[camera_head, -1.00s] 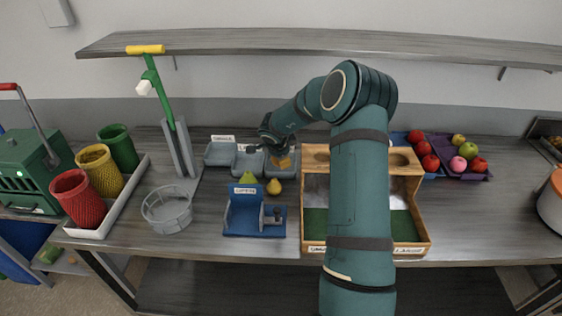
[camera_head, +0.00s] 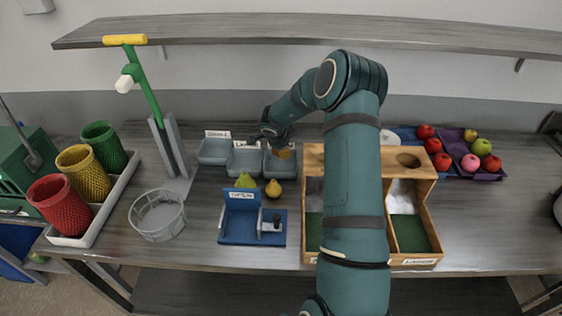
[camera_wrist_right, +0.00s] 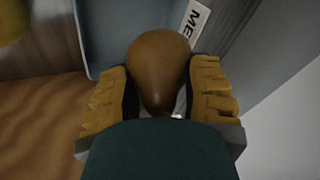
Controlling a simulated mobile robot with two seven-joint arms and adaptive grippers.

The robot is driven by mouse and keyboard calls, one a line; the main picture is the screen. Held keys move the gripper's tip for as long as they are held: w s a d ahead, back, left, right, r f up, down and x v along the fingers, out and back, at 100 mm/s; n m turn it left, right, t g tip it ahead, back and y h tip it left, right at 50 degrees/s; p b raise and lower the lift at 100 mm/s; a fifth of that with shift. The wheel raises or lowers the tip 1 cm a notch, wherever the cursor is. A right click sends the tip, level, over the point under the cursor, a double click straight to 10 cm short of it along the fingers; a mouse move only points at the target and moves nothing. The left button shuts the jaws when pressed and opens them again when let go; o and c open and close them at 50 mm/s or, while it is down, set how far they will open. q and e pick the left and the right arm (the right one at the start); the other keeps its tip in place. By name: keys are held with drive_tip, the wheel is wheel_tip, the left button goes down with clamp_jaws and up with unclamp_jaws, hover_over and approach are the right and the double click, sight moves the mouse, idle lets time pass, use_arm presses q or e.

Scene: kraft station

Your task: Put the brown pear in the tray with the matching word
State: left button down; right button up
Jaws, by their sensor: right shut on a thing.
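The brown pear (camera_head: 284,153) is at my right gripper (camera_head: 274,142), over the right one of three grey trays. In the right wrist view the brown pear (camera_wrist_right: 158,65) sits between the two yellow-padded fingers of my right gripper (camera_wrist_right: 161,76), which is shut on it. The left tray (camera_head: 213,152), middle tray (camera_head: 244,162) and right tray (camera_head: 281,169) stand in a row. A word card (camera_head: 217,134) stands behind the left tray, too small to read surely. A card (camera_wrist_right: 193,20) in the wrist view shows "ME", the rest cut off. My left gripper is not in view.
A green pear (camera_head: 245,180) and a yellow pear (camera_head: 273,188) lie in front of the trays, behind a blue fixture (camera_head: 240,232). A wooden divided box (camera_head: 415,178) stands right, partly behind my arm. A wire basket (camera_head: 158,216) and coloured cups (camera_head: 84,172) are left.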

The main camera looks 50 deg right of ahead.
wheel_tip(320, 180, down, 6)
drive_tip(key=shift+r+b, duration=0.15)
drive_tip(key=shift+b, duration=0.55)
drive_tip(key=shift+r, duration=0.1)
drive_tip(key=o, duration=0.8)
drive_tip(key=p+v, duration=0.2)
drive_tip(key=v, duration=1)
